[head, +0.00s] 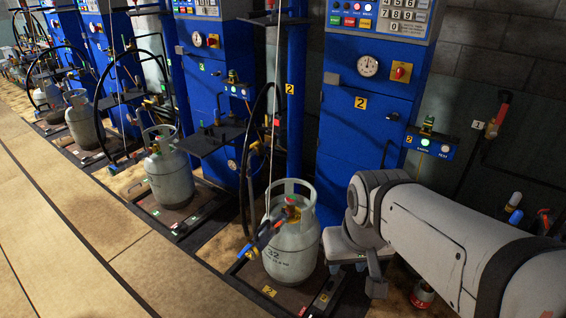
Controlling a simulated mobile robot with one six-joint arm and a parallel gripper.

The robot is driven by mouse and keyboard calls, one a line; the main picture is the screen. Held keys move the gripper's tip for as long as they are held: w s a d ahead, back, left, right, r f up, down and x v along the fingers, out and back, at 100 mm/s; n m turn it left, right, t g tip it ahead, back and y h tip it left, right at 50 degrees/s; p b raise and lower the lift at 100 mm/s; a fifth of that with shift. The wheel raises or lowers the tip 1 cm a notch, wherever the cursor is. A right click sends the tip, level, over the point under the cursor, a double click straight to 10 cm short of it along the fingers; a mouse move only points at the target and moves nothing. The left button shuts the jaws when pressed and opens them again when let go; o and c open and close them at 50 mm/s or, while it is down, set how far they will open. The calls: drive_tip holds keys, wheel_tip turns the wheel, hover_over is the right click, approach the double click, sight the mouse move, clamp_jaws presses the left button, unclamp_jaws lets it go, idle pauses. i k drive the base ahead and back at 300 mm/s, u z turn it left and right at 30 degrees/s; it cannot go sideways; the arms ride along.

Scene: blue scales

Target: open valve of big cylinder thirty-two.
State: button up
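The big cylinder thirty-two (290,255) is a pale grey-green gas bottle marked "32". It stands upright on a low scale platform at the lower middle of the head view. Its red and orange valve (291,206) shows inside the collar at the top; how far it is turned cannot be told. A filling head with a blue and red handle (264,236) sits at the left of the valve and seems joined to it. My gripper (374,275) hangs to the right of the cylinder, apart from the valve. My arm hides part of it, so its opening cannot be told.
A blue scale cabinet (365,130) marked "2" stands behind the cylinder. A black hose (246,160) hangs to the left. Another grey cylinder (168,178) stands on its own scale farther left, with more stations beyond. The tan floor (60,240) at the lower left is clear.

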sight(291, 200)
drive_tip(key=z, duration=0.25)
drive_tip(key=i, duration=1.2)
drive_tip(key=u, duration=0.4)
